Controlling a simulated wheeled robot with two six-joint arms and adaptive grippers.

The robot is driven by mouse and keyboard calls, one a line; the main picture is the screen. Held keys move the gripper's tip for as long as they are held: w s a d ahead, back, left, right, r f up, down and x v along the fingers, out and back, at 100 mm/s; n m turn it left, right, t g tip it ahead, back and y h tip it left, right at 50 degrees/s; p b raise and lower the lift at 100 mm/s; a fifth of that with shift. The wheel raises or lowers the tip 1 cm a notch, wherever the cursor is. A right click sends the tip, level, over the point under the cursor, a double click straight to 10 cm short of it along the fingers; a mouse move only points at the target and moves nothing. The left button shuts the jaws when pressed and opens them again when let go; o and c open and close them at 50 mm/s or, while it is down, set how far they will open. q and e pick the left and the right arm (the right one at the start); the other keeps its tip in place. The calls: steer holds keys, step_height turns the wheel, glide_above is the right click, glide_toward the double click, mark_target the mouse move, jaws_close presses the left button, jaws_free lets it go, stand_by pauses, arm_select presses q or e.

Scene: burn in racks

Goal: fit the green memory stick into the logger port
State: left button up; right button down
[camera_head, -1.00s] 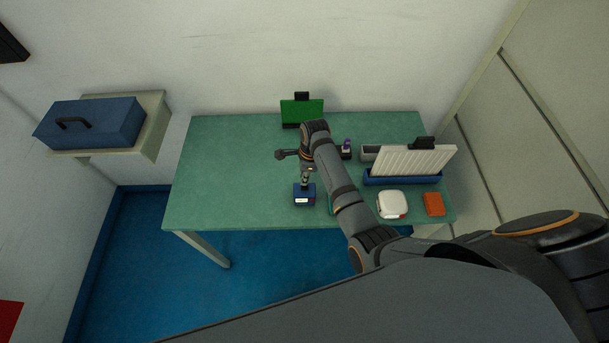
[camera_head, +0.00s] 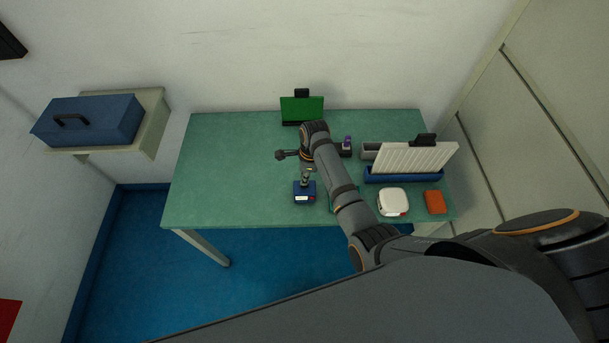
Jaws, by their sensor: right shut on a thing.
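The logger appears to be the small blue box (camera_head: 304,196) with a white label, near the front middle of the green table. My right gripper (camera_head: 306,183) points down right over the top of this box and is shut. What it holds is too small and too covered to make out; it is likely the green memory stick. I cannot tell whether the stick touches or sits in the port. My left gripper is not in view.
A green panel (camera_head: 302,108) stands at the back. A white ribbed panel (camera_head: 412,160) stands in a blue trough (camera_head: 403,177) at right. A white rounded case (camera_head: 393,202) and an orange block (camera_head: 435,202) lie in front. The table's left side (camera_head: 220,175) is clear.

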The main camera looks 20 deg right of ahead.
steer(key=shift+f, duration=0.2)
steer(key=c, duration=1.3)
jaws_free()
steer(key=shift+r, duration=0.3)
steer(key=r, duration=0.3)
steer(key=d+r, duration=0.1)
steer(key=r, duration=0.7)
steer(key=shift+s+d+r, duration=0.2)
